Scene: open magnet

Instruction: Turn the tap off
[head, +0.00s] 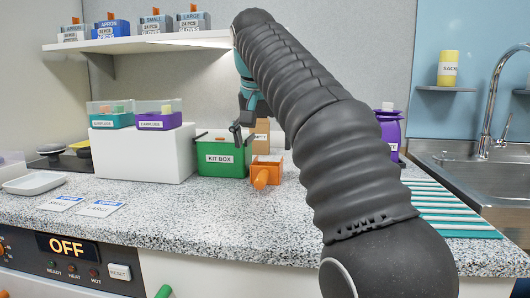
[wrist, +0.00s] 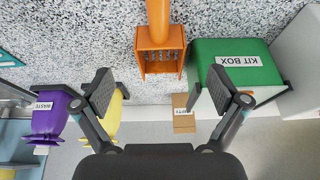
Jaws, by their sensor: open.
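The tap (head: 484,100) is a tall, curved chrome spout at the right edge of the head view, by the steel sink (head: 440,160). Its outer end is cut off by the picture edge, and I cannot make out its handle position or any running water. My gripper (head: 246,125) is far to the left of the tap, above the green kit box, partly hidden behind my arm. In the wrist view my gripper (wrist: 162,92) is open and empty, its two fingers wide apart above the counter. The tap's spout is not clearly seen in the wrist view.
The green kit box (head: 222,158), an orange holder (head: 266,170) and a purple waste container (head: 390,130) stand on the speckled counter. A striped teal mat (head: 450,210) lies before the sink. A shelf (head: 150,42) hangs left.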

